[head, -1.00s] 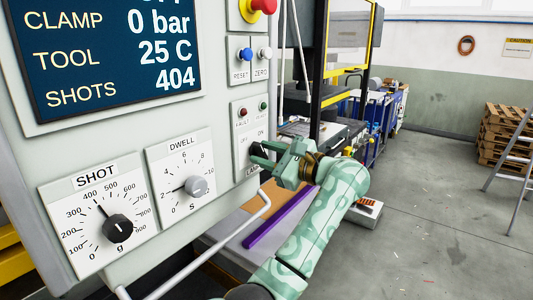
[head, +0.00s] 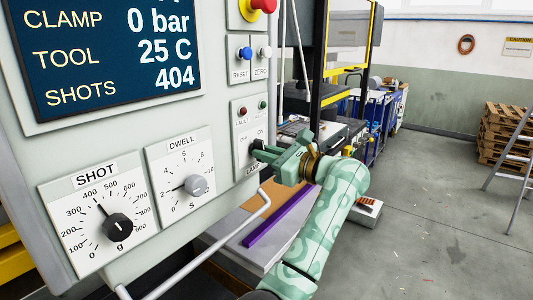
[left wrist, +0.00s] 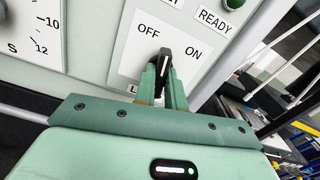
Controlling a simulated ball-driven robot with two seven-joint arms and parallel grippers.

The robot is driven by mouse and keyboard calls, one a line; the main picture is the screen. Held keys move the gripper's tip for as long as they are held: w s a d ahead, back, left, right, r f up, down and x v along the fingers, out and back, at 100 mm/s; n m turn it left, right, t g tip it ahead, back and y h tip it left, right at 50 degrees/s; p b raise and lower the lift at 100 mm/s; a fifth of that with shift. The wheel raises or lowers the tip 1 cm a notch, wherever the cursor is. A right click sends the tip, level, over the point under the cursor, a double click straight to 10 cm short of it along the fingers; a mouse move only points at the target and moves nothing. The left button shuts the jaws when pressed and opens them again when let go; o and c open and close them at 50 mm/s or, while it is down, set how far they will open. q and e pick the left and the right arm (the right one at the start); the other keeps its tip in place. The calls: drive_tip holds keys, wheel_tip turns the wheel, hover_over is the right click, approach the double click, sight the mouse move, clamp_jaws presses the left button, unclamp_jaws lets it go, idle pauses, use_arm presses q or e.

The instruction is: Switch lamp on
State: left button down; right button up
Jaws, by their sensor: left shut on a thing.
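The lamp switch (left wrist: 165,62) is a black rotary knob with a white mark, on a pale plate of the control panel. In the left wrist view the OFF label is up and left of it, the ON label up and right. Its white mark points roughly upward, between the two labels. In the head view the switch (head: 257,145) is mostly covered by my fingers, with the LAMP label partly hidden below. My left gripper (head: 261,153) is shut on the switch; its fingers (left wrist: 165,85) sit on both sides of the knob in the wrist view. My right gripper is not in view.
Fault and ready lights (head: 242,112) are above the switch, with reset and zero buttons (head: 244,54) higher up. The dwell dial (head: 196,186) and shot dial (head: 118,228) are to the left. A bent rail (head: 220,241) runs below the panel. Open floor lies right.

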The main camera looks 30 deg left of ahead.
use_arm(q)
drive_tip(key=shift+r+m+p, duration=0.15)
drive_tip(key=shift+m+p, duration=1.4)
drive_tip(key=shift+m, duration=2.55)
drive_tip(key=c, duration=1.5)
unclamp_jaws()
drive_tip(key=shift+o, duration=0.2)
drive_tip(key=s+d+b, duration=0.1)
drive_tip(key=d+b, duration=0.1)
drive_tip(key=d, duration=1.4)
drive_tip(key=shift+d, duration=0.15)
